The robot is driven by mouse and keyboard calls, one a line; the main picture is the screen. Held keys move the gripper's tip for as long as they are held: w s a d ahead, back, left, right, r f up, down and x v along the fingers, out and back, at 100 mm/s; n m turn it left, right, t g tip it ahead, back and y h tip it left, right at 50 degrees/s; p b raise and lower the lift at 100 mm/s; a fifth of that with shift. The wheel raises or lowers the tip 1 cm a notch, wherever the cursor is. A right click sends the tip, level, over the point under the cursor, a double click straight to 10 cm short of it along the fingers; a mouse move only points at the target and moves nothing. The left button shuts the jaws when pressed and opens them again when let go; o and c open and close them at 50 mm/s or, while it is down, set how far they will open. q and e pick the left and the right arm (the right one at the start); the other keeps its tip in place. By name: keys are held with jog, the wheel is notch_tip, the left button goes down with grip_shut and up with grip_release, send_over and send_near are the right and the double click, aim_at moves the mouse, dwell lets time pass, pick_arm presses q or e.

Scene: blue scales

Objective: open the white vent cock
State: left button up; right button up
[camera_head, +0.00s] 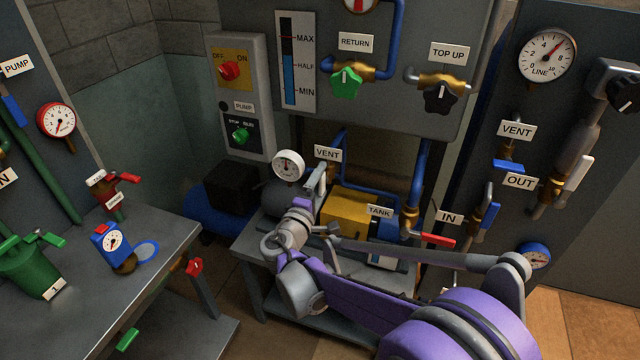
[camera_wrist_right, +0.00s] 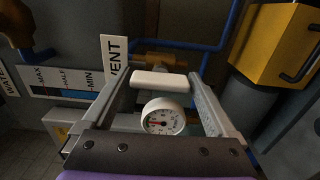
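The white vent cock's handle (camera_wrist_right: 160,82) is a short white bar lying crosswise in the right wrist view, in front of a brass valve body (camera_wrist_right: 160,61) and beside a VENT label (camera_wrist_right: 114,62). My right gripper (camera_wrist_right: 164,80) is open, with one finger on each side of the handle. The handle's ends are close to the fingers; I cannot tell whether they touch. In the head view my right gripper (camera_head: 317,180) is just below the VENT label (camera_head: 327,153) and largely hides the cock. My left gripper is not in view.
A white gauge (camera_head: 288,164) is just left of my right gripper. A yellow box (camera_head: 346,213), blue pipes and a red-handled IN valve (camera_head: 433,240) are to its right. Another VENT label (camera_head: 516,130) with a blue handle (camera_head: 508,166) is on the right panel.

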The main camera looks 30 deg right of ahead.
jog(key=shift+o, duration=0.2)
jog(key=v, duration=1)
jog(key=shift+s+a, duration=0.25)
jog(key=shift+s, duration=0.1)
